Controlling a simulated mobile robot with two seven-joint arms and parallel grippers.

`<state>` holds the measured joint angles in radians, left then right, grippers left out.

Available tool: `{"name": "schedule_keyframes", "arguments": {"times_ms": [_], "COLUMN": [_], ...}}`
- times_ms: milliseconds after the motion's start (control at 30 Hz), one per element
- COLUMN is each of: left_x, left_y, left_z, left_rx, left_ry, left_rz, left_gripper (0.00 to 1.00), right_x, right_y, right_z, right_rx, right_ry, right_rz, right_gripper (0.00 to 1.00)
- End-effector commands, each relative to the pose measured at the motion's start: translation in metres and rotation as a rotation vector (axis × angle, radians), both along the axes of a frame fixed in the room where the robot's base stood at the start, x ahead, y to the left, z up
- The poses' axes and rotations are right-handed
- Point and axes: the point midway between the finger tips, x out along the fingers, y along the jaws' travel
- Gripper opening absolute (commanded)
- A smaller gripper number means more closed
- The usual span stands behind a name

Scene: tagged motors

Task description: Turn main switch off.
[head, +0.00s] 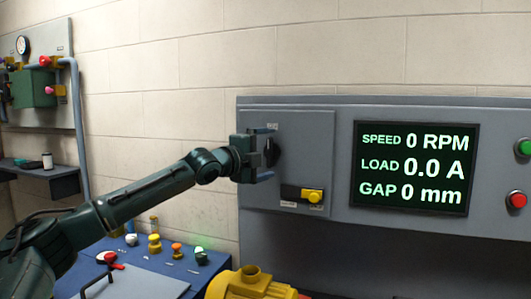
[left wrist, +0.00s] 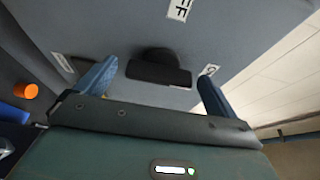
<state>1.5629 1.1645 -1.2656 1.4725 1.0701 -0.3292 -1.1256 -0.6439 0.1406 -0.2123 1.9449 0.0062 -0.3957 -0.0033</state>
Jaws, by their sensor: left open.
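The main switch is a black rotary handle (head: 271,152) on the grey cabinet's panel door, left of the screen. My left gripper (head: 266,153) is open in front of the door, with its blue fingers above and below the handle. In the left wrist view, the handle (left wrist: 158,72) lies between the two spread fingers, with a gap at each side. A label ending in "FF" (left wrist: 179,8) and a partly covered label (left wrist: 208,70) show near it. The handle's exact setting is hard to tell. My right gripper is not in view.
A yellow latch-like part (head: 313,196) sits below the switch. The screen (head: 416,167) reads 0 RPM, 0.0 A and 0 mm. Green (head: 523,147) and red (head: 516,200) buttons are at far right. A blue console (head: 150,268) and a yellow motor (head: 250,286) stand below.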

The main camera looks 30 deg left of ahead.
Motion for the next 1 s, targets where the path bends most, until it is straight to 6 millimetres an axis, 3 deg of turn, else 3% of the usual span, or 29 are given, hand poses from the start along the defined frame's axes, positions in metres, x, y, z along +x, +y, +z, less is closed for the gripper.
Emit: {"name": "schedule_keyframes", "arguments": {"times_ms": [200,733,1000], "left_x": [0.0002,-0.0001,0.0001], "left_y": [-0.0001,0.0000,-0.0002], "left_z": [-0.0001,-0.0001,-0.0018], "left_rx": [0.000,0.000,-0.024], "left_ry": [0.000,0.000,-0.004], "left_rz": [0.000,0.000,0.000], "left_gripper": [0.95,0.51,0.50], "right_x": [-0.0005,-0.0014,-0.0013], "right_y": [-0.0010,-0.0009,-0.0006], "right_z": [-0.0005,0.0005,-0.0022], "right_rx": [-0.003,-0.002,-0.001], "right_ry": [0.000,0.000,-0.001], "right_rz": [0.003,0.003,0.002], "right_gripper": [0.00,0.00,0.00]}}
